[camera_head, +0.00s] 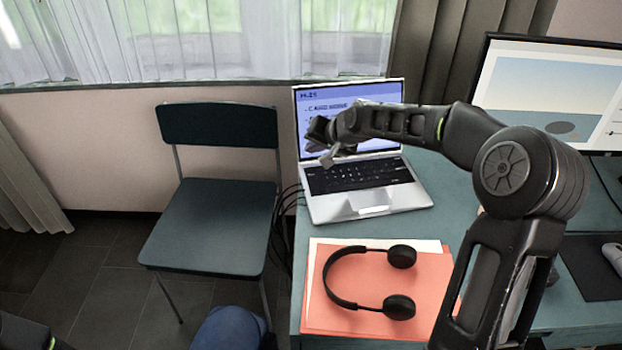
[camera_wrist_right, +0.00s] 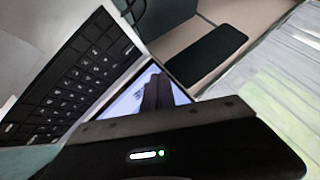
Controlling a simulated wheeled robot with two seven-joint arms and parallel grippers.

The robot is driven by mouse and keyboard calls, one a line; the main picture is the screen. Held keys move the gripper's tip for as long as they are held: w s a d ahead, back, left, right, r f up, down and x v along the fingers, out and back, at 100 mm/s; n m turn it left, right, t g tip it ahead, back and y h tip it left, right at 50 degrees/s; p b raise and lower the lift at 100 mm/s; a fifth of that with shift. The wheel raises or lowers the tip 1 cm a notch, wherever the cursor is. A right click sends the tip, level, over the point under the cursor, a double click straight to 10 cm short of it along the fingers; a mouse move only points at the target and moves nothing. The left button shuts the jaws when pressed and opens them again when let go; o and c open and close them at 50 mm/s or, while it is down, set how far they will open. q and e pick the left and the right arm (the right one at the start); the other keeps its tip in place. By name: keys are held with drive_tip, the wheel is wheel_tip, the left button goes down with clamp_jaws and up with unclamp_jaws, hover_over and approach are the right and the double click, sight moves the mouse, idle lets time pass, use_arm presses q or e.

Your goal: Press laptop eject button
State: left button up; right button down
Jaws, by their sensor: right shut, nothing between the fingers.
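The laptop (camera_head: 366,203) stands open on the teal table, its lit screen (camera_head: 312,95) facing me. Its keyboard (camera_head: 352,177) and touchpad are in plain view. My right arm reaches across from the right, and my right gripper (camera_head: 327,157) hovers in front of the screen's lower left, above the keyboard's back left corner. It is shut and empty. It hides part of the screen. In the right wrist view the keyboard (camera_wrist_right: 75,85) lies at the left and part of the screen (camera_wrist_right: 150,98) shows behind the dark gripper body. I cannot make out an eject button. My left gripper is not in view.
Black headphones (camera_head: 399,307) lie on orange folders (camera_head: 436,285) in front of the laptop. A monitor (camera_head: 550,92) stands at the right, with a mouse (camera_head: 613,253) on a dark pad. A teal chair (camera_head: 212,225) stands left of the table; dark cables hang between them.

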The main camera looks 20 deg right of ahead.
sight(313, 177)
drive_tip(key=shift+f+b, duration=1.7)
drive_tip(key=shift+f, duration=1.1)
drive_tip(key=shift+f, duration=0.1)
drive_tip(key=shift+f+b, duration=0.3)
drive_tip(key=shift+b, duration=0.1)
drive_tip(key=shift+f+b, duration=0.3)
drive_tip(key=shift+f, duration=0.05)
drive_tip(key=shift+r, duration=0.1)
idle(0.3)
drive_tip(key=shift+r+p, duration=0.45)
drive_tip(key=shift+r, duration=0.2)
